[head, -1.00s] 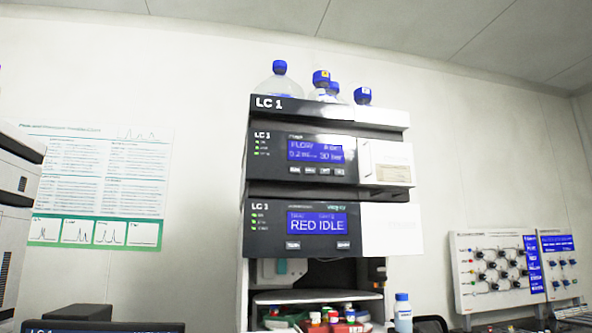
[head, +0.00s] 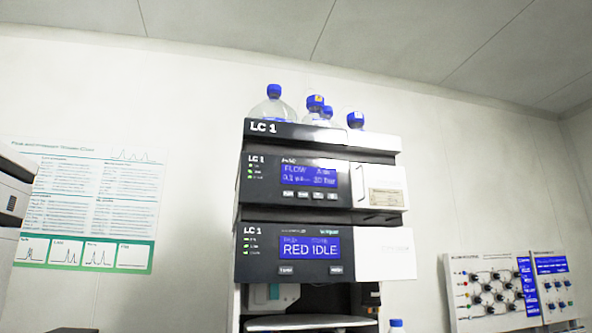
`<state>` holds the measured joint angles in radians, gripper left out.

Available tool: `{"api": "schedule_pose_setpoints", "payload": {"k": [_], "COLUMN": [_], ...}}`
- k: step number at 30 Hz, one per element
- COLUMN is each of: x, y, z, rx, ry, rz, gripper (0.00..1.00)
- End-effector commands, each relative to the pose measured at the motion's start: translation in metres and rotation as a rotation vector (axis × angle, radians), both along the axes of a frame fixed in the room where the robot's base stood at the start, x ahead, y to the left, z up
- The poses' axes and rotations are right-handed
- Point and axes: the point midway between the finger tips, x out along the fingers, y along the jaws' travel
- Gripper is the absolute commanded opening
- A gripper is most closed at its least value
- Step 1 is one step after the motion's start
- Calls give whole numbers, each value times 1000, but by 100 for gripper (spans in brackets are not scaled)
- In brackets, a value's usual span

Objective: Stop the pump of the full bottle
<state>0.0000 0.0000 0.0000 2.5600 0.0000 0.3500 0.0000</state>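One column stack, labelled LC 1 (head: 321,136), stands in the middle of the head view. Its upper module is the pump unit (head: 262,183), with a lit blue display (head: 309,174) reading FLOW and a pressure value near 30 bar, and a row of small buttons (head: 309,195) below. Several clear bottles with blue caps stand on top, among them a left bottle (head: 272,108) and a right bottle (head: 355,121). Their liquid levels are too unclear to tell which is full. My gripper is not in view.
A lower module (head: 262,253) shows RED IDLE. Below it is an open bay with a shelf (head: 310,323). A blue-capped bottle (head: 396,325) is partly visible at the bottom. A valve panel (head: 492,289) stands at right; a poster (head: 90,205) hangs at left.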

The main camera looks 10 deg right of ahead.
Motion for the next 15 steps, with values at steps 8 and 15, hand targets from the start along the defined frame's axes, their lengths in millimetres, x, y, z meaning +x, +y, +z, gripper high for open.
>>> {"api": "schedule_pose_setpoints", "payload": {"k": [8, 15], "x": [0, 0], "y": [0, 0], "z": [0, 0], "rx": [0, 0], "ry": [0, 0], "rz": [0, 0], "gripper": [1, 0]}}
